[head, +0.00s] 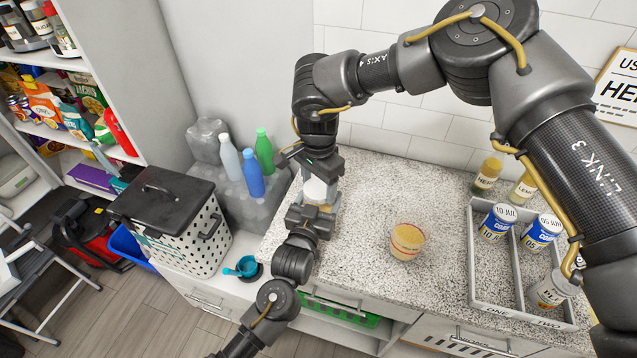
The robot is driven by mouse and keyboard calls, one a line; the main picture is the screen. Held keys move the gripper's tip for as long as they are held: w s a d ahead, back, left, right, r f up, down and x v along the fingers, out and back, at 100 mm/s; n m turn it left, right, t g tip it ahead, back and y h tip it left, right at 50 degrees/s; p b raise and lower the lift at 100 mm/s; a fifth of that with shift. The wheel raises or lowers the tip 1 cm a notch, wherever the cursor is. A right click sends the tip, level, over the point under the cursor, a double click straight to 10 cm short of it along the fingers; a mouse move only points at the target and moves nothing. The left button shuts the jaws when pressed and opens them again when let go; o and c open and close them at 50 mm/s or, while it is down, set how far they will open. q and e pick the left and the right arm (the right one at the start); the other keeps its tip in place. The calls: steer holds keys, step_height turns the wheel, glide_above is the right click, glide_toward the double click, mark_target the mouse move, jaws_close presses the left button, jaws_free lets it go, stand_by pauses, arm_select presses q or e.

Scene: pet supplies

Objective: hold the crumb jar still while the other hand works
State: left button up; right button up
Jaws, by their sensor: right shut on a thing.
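A small jar (317,190) with a white top and a tan lower part stands upright between my two grippers, near the left end of the speckled counter. The grippers hide much of it. My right gripper (321,174) reaches down from above and is shut on its white upper part. My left gripper (316,212) is low at the jar's near side, close around its lower part. Its fingers are partly hidden, so I cannot tell whether they grip it. A tan tub with a red band (407,241) stands apart on the counter to the right.
A grey divided tray (476,262) with several cans is at the right, with two labelled jars (486,175) behind it. Blue, green and white bottles (253,172) stand left of the grippers. A black-lidded white hamper (205,245) is further left. The counter around the tub is clear.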

steer(key=m, duration=0.5)
steer(key=o, duration=1.1)
steer(key=shift+r, duration=0.1)
steer(key=shift+r, duration=2.15)
steer(key=shift+c, duration=0.5)
